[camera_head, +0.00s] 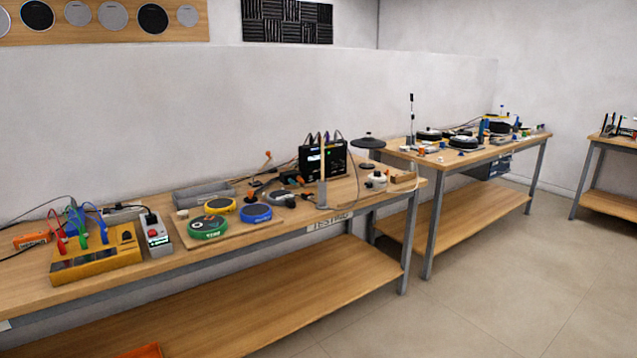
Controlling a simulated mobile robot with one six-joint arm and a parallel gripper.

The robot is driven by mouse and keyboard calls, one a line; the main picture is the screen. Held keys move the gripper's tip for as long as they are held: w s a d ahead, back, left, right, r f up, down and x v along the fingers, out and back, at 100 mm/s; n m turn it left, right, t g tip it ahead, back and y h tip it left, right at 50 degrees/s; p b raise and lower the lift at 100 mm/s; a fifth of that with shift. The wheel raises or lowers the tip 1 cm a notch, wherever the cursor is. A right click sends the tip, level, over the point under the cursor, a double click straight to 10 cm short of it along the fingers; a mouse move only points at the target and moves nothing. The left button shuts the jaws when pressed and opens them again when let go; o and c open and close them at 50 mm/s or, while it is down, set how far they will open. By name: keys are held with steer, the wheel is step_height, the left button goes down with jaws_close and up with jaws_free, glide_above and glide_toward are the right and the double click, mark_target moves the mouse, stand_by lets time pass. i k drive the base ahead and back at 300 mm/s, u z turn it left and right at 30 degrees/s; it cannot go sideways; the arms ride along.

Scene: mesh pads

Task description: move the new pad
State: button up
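Several round pads lie on the near workbench (225,262). A green pad (207,228) with white lettering too small to read, a yellow-rimmed pad (220,206) and a blue pad (255,212) sit close together on a thin wooden board (222,238). A dark disc (368,142) stands raised near the bench's right end. I cannot tell which one is the new pad. My gripper is not in view.
A yellow box (97,262) with coloured leads and a grey-red meter (156,237) stand left of the board. A black device (322,160) stands behind right. A second bench (470,157) holds more discs. The floor (500,270) at right is clear.

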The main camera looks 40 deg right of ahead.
mark_target(281, 197)
steer(key=k, duration=0.9)
steer(key=u, duration=0.6)
steer(key=i, duration=1.35)
steer(key=z, duration=0.3)
steer(key=i, duration=0.95)
steer(key=z, duration=0.3)
